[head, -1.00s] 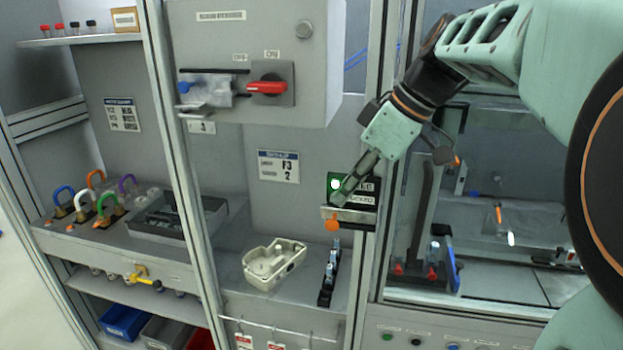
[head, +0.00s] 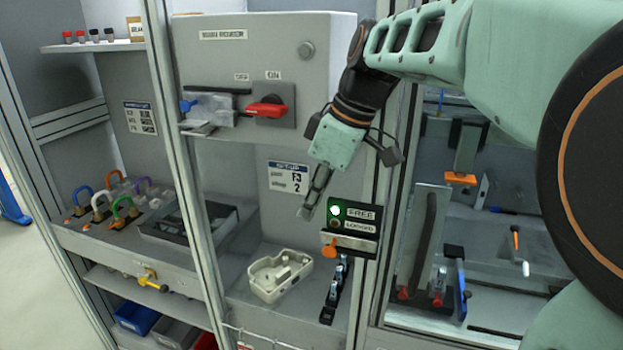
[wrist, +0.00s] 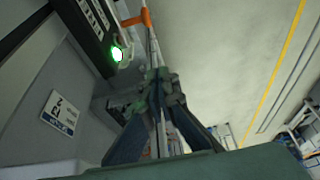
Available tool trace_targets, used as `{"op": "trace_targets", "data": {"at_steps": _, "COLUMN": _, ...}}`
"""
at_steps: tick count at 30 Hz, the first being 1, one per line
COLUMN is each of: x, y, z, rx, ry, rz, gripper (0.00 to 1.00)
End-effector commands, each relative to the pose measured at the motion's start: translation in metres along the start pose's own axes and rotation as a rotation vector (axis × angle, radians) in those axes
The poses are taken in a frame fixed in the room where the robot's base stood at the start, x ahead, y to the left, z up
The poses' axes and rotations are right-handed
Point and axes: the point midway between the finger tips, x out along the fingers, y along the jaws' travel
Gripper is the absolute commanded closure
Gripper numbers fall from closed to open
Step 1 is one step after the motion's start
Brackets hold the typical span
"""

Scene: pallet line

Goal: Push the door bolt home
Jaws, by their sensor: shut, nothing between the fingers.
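The door bolt is a metal bar with an orange knob (head: 330,252), at the lower left of a black status panel (head: 352,214) on the door post. The panel's green lamp glows beside the word FREE; the LOCKED lamp below is dark. My gripper (head: 307,212) is shut and empty, pointing down, left of the panel and above the knob, apart from both in the picture. In the wrist view the shut fingertips (wrist: 160,76) lie below the orange knob (wrist: 147,18) and the green lamp (wrist: 117,54). The far end of the bolt is unclear.
A grey switch box (head: 325,55) with a red handle (head: 266,110) hangs above left. Below are a cream housing (head: 280,272) and a dark clamp rail (head: 334,290) on a shelf. The glazed door (head: 480,240) lies right. Open air lies left of my gripper.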

Motion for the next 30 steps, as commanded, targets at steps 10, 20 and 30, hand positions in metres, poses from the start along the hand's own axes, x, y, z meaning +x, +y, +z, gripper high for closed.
{"op": "trace_targets", "data": {"at_steps": 10, "x": 0.053, "y": 0.0, "z": 0.015, "rx": 0.005, "ry": -0.001, "rz": 0.001, "gripper": 1.0}}
{"op": "trace_targets", "data": {"at_steps": 20, "x": 0.052, "y": 0.0, "z": 0.04, "rx": 0.0, "ry": 0.0, "rz": 0.0, "gripper": 1.0}}
{"op": "trace_targets", "data": {"at_steps": 30, "x": 0.051, "y": 0.0, "z": 0.043, "rx": 0.001, "ry": 0.0, "rz": 0.001, "gripper": 1.0}}
